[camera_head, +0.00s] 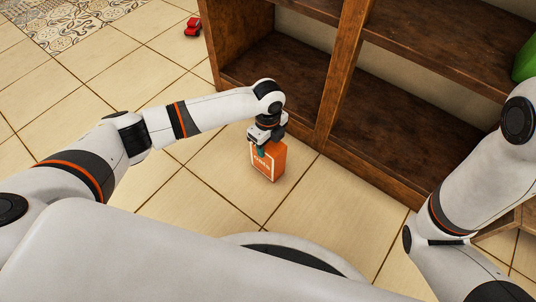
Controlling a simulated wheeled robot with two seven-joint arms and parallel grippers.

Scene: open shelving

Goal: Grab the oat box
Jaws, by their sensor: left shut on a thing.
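The oat box is an orange carton (270,164) with white lettering near its top. It is upright in front of the shelving; I cannot tell whether its base touches the floor. My left gripper (262,150) reaches down from above and is shut on the top of the box. The gripper and wrist hide part of the box's top. My right arm comes in at the right edge, and its gripper is out of view.
Brown wooden open shelving (345,75) stands just behind the box, with empty shelf boards nearby. A green object (525,62) is on a shelf at the far right. A small red toy car (193,27) is on the tiled floor (150,75), which is clear at left.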

